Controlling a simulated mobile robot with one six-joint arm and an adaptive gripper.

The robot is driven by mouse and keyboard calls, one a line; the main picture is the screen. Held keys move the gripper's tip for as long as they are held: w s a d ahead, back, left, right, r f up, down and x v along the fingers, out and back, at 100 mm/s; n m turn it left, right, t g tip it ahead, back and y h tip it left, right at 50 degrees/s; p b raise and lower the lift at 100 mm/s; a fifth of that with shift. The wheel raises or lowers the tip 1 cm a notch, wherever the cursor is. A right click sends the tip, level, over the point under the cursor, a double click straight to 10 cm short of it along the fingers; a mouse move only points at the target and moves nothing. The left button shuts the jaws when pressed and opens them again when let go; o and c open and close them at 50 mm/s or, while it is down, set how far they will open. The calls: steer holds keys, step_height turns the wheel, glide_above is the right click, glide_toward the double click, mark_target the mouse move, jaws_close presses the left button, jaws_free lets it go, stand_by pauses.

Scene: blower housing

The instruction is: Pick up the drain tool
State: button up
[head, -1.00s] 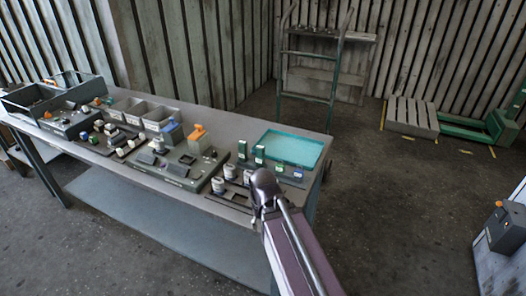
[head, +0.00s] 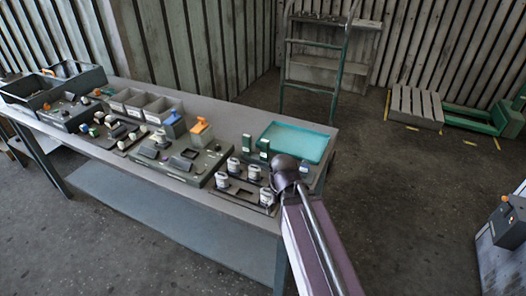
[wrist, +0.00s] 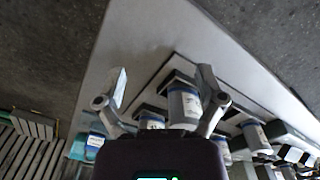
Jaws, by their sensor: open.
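I cannot tell for sure which item is the drain tool. Several grey-and-white cylinders stand in a dark holder on the bench; one cylinder (head: 221,180) is at the front left of this group. In the wrist view a grey cylinder with a white label (wrist: 183,103) stands beyond my gripper, nearer its right finger. My gripper (wrist: 162,78) is open, its fingers spread, with nothing seen held between them. In the head view my own arm hides the gripper, over the right end of the bench.
The bench (head: 232,115) carries a teal tray (head: 310,140) at its right end, two small green items (head: 264,148), an orange-topped block (head: 200,132) and grey bins (head: 160,107). A ladder-like cart (head: 318,65) stands behind.

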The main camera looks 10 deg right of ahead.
step_height(320, 180, up, 11)
steer(key=w+p, duration=0.2)
steer(key=p, duration=0.9)
step_height(320, 180, up, 6)
steer(key=m+p, duration=0.6)
steer(key=m, duration=0.1)
glide_above(265, 140)
steer(key=shift+w+r, duration=0.1)
steer(key=shift+r, duration=0.05)
step_height(265, 140, down, 9)
steer(key=b, duration=0.9)
steer(key=shift+r, duration=0.15)
steer(key=shift+f+b, duration=2.6)
